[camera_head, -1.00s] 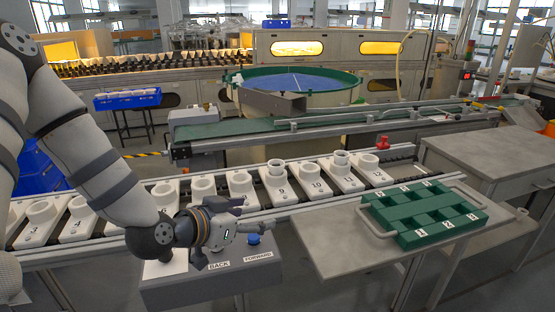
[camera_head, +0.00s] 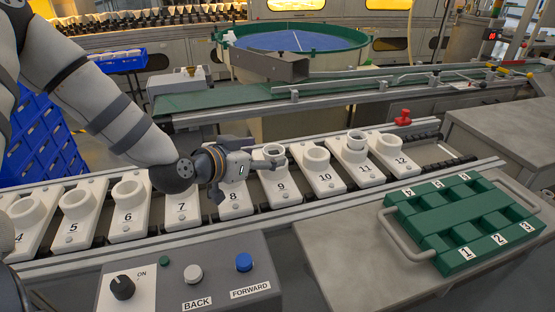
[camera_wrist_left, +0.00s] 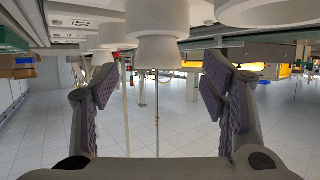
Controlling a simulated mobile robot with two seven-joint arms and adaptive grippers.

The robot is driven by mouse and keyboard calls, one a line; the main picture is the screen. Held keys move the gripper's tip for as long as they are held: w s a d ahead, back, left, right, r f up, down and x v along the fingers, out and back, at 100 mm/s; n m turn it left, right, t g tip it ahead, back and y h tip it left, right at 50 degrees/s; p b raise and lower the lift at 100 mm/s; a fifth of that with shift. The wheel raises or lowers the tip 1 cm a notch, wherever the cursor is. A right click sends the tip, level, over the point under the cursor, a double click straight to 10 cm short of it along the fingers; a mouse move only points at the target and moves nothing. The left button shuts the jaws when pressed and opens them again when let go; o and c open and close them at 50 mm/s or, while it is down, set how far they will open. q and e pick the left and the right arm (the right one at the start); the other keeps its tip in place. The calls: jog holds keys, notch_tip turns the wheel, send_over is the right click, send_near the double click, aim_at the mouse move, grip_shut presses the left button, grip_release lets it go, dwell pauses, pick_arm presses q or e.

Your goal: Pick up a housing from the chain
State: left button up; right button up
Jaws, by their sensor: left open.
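White numbered holders ride on the chain (camera_head: 131,216). A white ring-shaped housing (camera_head: 273,150) sits in the socket of holder 9 (camera_head: 281,190), and another housing (camera_head: 356,137) sits in holder 11 (camera_head: 354,162). My left gripper (camera_head: 264,161) is level with the housing at holder 9, just to its left, over holder 8. In the left wrist view the picture is upside down. There, the housing (camera_wrist_left: 157,52) shows between and beyond the open fingers (camera_wrist_left: 160,86), with no visible contact. My right gripper is not in view.
A control box with a knob, BACK button and blue FORWARD button (camera_head: 244,262) stands in front of the chain. A green tray with numbered compartments (camera_head: 440,262) lies on the grey table (camera_head: 340,265) at right. A red button (camera_head: 403,117) stands behind the chain.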

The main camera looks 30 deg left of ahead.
aim_at(278, 149)
pick_arm(q)
jog(key=b+x, duration=0.1)
jog(key=x, duration=0.3)
jog(key=shift+w+d, duration=0.15)
jog(key=shift+w, duration=0.3)
jog(key=shift+r, duration=0.2)
jog(key=shift+c, duration=0.5)
jog(key=c, duration=1)
jog(key=shift+o, duration=0.2)
